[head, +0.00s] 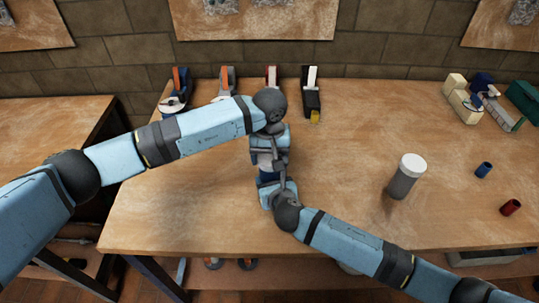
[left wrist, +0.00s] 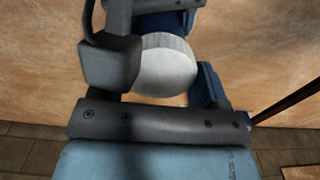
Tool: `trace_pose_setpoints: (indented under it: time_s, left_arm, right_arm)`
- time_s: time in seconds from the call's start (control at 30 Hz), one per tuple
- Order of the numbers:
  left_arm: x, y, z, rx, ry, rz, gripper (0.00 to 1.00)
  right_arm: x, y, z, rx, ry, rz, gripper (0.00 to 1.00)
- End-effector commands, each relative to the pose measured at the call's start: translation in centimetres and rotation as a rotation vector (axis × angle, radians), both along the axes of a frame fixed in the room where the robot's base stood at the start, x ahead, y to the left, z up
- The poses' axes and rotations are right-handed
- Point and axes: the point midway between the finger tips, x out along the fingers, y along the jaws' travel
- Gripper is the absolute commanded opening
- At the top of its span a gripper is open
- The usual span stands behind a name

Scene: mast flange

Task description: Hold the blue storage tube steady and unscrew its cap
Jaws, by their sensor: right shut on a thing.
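The blue storage tube (head: 267,178) stands upright near the middle of the table, largely hidden by my grippers. Its white cap (head: 265,160) shows above the blue body. In the left wrist view the round white cap (left wrist: 167,66) faces the camera, with a bit of the blue tube (left wrist: 160,22) behind it. My left gripper (head: 268,152) is at the cap from above; whether its fingers press on the cap is not clear. My right gripper (head: 273,180) is lower and shut on the tube's body from the near side.
A grey jar with a white lid (head: 404,176) stands to the right. A small blue cylinder (head: 484,170) and a red one (head: 510,207) lie farther right. Several tools, including a black one (head: 311,95), line the back edge. The table between tube and jar is clear.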

Motion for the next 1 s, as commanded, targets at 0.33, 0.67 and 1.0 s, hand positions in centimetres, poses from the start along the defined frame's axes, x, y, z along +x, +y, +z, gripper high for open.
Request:
trace_pose_setpoints:
  time_s: [0.33,0.67,1.0]
  left_arm:
    - [0.01,0.05,0.02,0.0,0.0,0.419,0.4]
    - [0.02,0.06,0.09,0.0,0.0,1.07,0.4]
    - [0.01,0.05,0.08,0.001,0.0,1.192,0.4]
  right_arm:
    - [0.0,-0.01,0.0,0.0,0.0,0.0,0.0]
    - [0.0,-0.02,-0.01,0.001,0.0,0.0,0.0]
    - [0.02,-0.04,-0.01,0.001,0.0,-0.001,0.0]
